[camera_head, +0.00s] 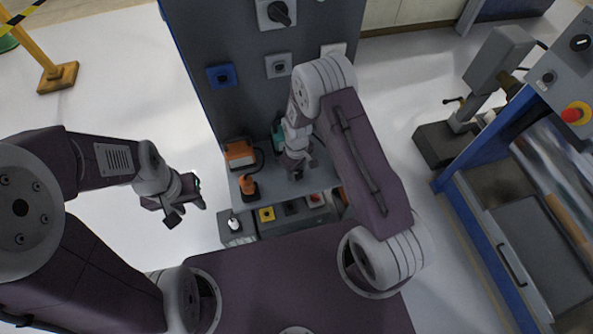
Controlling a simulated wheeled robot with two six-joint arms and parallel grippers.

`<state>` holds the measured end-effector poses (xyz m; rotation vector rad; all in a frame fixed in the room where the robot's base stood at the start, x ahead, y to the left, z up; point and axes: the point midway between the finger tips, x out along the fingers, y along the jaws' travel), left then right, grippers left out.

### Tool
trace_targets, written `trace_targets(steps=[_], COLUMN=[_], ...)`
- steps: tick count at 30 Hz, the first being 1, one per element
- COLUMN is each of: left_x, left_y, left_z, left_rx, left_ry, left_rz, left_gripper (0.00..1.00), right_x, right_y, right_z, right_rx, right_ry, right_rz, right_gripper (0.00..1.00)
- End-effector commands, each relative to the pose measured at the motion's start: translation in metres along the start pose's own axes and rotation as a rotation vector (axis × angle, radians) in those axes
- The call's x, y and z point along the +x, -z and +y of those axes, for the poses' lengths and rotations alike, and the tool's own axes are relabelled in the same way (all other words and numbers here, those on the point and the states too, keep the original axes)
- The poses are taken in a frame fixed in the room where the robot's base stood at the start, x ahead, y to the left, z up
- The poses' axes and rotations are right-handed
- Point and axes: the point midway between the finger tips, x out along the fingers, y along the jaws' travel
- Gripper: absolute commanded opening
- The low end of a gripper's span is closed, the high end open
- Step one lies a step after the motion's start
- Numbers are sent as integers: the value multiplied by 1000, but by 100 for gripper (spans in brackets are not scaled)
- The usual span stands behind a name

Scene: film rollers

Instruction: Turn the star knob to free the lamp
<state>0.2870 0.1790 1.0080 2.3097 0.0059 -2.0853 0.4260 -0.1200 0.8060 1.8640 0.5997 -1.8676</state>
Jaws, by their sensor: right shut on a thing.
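My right gripper (297,168) is lowered over the grey shelf (320,178) of the dark cabinet. It is shut on a small dark thing (296,176), which looks like the star knob; the fingers hide most of it. A teal device (278,136) stands just behind the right gripper, partly covered by my arm; I cannot tell if it is the lamp. My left gripper (186,212) is open and empty, in the air left of the shelf, with its fingers apart.
On the shelf's left are an orange box (239,153) with a black cable and an orange-topped device (248,186). Below the shelf front is a row of small boxes, one yellow (267,214). The cabinet (240,100) rises behind. A blue-framed machine (480,225) stands right.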

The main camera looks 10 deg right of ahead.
Motion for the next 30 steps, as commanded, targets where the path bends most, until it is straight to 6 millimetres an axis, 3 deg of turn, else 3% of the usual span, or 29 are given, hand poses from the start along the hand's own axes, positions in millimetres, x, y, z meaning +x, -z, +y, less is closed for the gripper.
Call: trace_targets(steps=[15,30], left_x=[2,2], left_y=[0,0], left_z=[0,0], left_rx=[0,0], left_ry=[0,0], left_rz=[0,0], left_gripper=[36,36], right_x=[-2,-2], right_y=[1,1], right_z=[1,2], right_rx=[-308,-363], right_ry=[-2,-3], right_rz=[2,3], right_gripper=[0,0])
